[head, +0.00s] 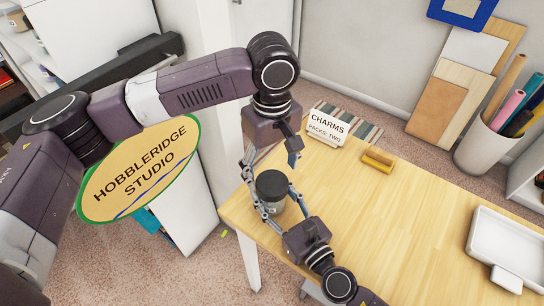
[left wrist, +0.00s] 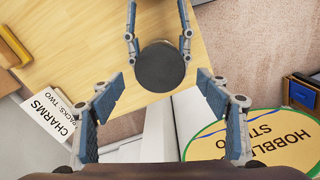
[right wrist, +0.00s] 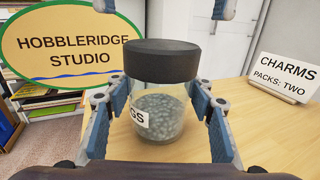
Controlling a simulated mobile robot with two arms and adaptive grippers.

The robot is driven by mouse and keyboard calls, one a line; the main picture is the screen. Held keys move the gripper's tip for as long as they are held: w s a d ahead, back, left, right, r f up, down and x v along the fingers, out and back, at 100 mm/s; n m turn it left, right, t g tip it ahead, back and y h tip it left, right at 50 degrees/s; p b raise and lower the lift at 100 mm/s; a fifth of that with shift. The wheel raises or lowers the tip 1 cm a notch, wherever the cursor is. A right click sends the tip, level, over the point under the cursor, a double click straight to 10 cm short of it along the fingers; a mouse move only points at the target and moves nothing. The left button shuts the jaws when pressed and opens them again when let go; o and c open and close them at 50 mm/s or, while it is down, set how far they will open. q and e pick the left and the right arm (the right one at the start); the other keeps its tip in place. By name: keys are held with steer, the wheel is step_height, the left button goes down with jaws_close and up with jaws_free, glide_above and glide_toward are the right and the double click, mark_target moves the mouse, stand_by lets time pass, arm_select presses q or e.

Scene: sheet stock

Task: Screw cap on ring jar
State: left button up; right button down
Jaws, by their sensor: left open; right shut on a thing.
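The ring jar (right wrist: 160,118) is clear glass with grey contents and a white label partly reading "GS". It stands upright near the table's left end. The dark cap (right wrist: 161,60) sits level on its mouth; how far it is threaded cannot be told. The cap also shows in the head view (head: 271,183) and left wrist view (left wrist: 160,67). My right gripper (right wrist: 158,130) is shut on the jar's body, a finger on each side. My left gripper (head: 270,166) is open above the cap, its fingers spread wide and apart from it.
The wooden table (head: 400,215) holds a "CHARMS PACKS: TWO" sign (head: 326,125), a yellow block (head: 378,159) and a white tray (head: 505,250). A "HOBBLERIDGE STUDIO" oval sign (head: 140,170) stands beyond the table's left edge. The middle of the table is clear.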

mark_target(272, 182)
arm_select(q)
steer(key=shift+f, duration=1.7)
